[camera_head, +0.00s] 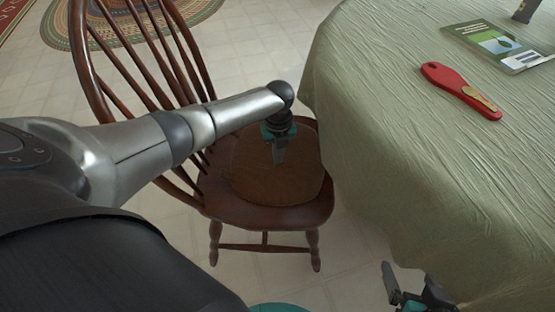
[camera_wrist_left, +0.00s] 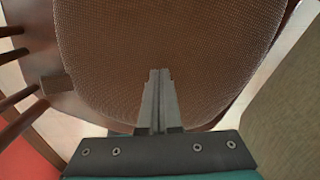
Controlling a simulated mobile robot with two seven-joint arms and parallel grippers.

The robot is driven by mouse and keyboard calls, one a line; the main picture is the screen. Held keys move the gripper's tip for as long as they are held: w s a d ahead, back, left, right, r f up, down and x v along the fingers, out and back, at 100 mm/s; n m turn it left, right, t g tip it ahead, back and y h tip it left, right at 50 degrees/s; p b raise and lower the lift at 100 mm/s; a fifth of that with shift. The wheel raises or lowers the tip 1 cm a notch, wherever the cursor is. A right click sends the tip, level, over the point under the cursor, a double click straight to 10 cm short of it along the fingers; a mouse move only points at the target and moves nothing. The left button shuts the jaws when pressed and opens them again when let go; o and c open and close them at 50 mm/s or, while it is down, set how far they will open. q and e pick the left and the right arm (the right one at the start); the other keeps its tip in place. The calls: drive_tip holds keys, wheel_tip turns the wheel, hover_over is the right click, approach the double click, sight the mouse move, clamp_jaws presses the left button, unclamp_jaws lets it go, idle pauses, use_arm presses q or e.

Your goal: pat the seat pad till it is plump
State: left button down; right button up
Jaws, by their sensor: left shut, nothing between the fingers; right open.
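The brown seat pad (camera_head: 270,180) lies on the seat of a dark wooden chair (camera_head: 208,196). In the left wrist view the woven seat pad (camera_wrist_left: 165,45) fills most of the picture. My left gripper (camera_head: 279,160) reaches over the pad from the left and points down at it. In the left wrist view its fingers (camera_wrist_left: 158,75) are together with nothing between them. I cannot tell whether the fingertips touch the pad. My right gripper (camera_head: 405,290) is at the bottom edge of the head view, open, low beside the tablecloth and only partly in view.
A table with a pale green cloth (camera_head: 400,120) stands right of the chair, close to its seat. On it lie a red object with a tan inlay (camera_head: 460,90) and a book (camera_head: 497,45). Chair back spindles (camera_head: 130,45) rise at the left. Tiled floor (camera_head: 270,45) is clear behind.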

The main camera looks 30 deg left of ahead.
use_arm(q)
drive_tip(key=shift+f, duration=0.35)
drive_tip(key=shift+r, duration=0.1)
wheel_tip(320, 180, up, 4)
drive_tip(key=p, duration=0.3)
drive_tip(key=shift+f, duration=0.25)
wheel_tip(320, 180, up, 6)
drive_tip(key=p, duration=0.6)
